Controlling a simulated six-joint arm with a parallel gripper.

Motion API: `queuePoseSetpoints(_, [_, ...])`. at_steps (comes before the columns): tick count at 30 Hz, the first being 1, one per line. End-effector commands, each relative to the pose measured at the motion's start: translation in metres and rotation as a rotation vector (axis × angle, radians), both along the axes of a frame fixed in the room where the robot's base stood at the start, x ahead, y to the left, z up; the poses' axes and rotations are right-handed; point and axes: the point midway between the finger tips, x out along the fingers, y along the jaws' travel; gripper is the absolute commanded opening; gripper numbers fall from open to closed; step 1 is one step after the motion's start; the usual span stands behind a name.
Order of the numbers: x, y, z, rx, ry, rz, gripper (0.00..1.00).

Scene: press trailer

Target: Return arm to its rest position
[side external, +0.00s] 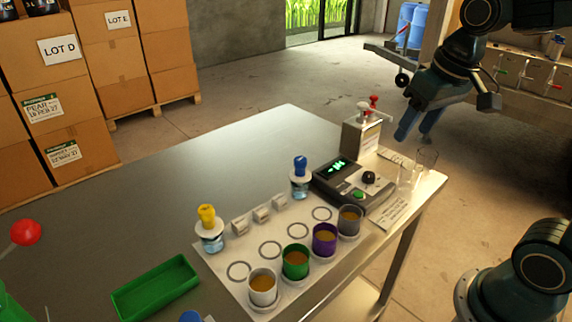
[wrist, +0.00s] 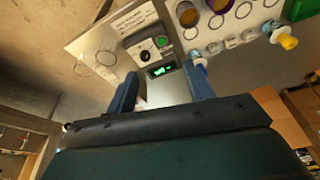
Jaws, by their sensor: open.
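My gripper (side external: 418,132) is up at the right in the side view, beyond the right end of the steel table (side external: 160,190) and above it. Its fingers point down and hold nothing. In the wrist view my gripper (wrist: 165,95) shows two blue fingers spread apart, with bare table between them. The dark meter with a green display (side external: 350,187) stands on the table; it also shows in the wrist view (wrist: 153,50). My gripper touches nothing that I can see.
Clear glasses (side external: 408,175) stand at the table's right corner by a box with red and white knobs (side external: 362,135). Several coloured cups (side external: 296,262) stand on a white mat. A green tray (side external: 155,288) lies front left. Cartons (side external: 115,60) are stacked behind.

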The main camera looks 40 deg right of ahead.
Motion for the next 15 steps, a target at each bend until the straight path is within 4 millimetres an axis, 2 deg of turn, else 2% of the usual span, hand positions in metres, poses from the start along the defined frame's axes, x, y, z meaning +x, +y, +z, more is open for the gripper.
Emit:
queuePoseSetpoints(9, [-0.053,0.022,-0.001,-0.030,-0.119,0.128,0.52])
queuePoseSetpoints(15, [-0.076,0.029,-0.007,-0.044,-0.174,0.187,0.52])
